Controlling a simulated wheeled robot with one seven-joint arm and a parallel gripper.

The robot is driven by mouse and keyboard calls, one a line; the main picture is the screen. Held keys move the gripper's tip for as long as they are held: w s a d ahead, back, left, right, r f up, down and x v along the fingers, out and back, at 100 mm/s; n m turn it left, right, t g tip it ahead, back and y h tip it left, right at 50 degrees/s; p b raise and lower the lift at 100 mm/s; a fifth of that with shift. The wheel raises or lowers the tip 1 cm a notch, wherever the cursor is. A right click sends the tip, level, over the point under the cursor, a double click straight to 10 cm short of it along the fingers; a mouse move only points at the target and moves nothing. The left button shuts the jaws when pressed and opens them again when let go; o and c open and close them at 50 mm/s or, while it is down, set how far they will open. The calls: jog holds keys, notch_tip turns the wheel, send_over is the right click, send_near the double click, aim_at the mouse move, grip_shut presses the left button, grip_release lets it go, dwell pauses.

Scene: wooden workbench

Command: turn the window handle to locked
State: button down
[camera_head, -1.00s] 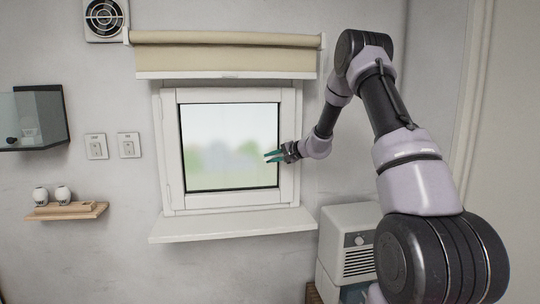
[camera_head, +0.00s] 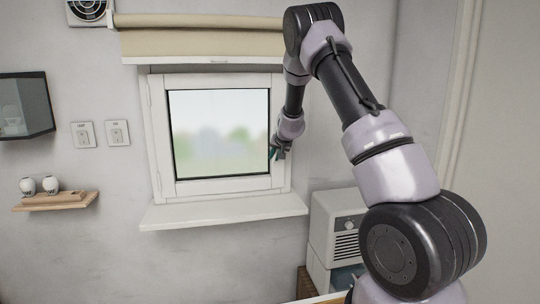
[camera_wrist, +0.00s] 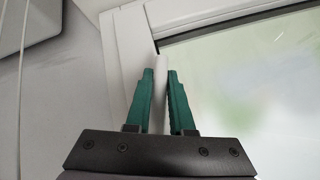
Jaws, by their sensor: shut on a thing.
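The white window (camera_head: 165,191) is shut in the wall, with a blurred green and pale view through its glass. My gripper (camera_head: 274,154) is at the right side of the window frame, about mid-height, pointing down and left. In the wrist view my gripper (camera_wrist: 162,76) has its two green fingers on either side of the white window handle (camera_wrist: 161,66), shut on it. The handle shows as a narrow bar between the fingers, and its lower part is partly hidden by them. In the head view the handle is hidden or too small to make out.
A rolled beige blind (camera_head: 200,42) hangs above the window, and a white sill (camera_head: 225,211) juts out below. A white vented appliance (camera_head: 337,220) stands at the lower right. Wall switches (camera_head: 83,134) and a small wooden shelf (camera_head: 56,202) are to the left.

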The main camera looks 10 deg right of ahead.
jog(key=shift+d+f+n+h, duration=0.15)
jog(key=shift+d+n+h, duration=0.55)
jog(key=shift+d+h, duration=0.7)
jog(key=c, duration=0.8)
grip_release()
jog(key=shift+v, duration=5.4)
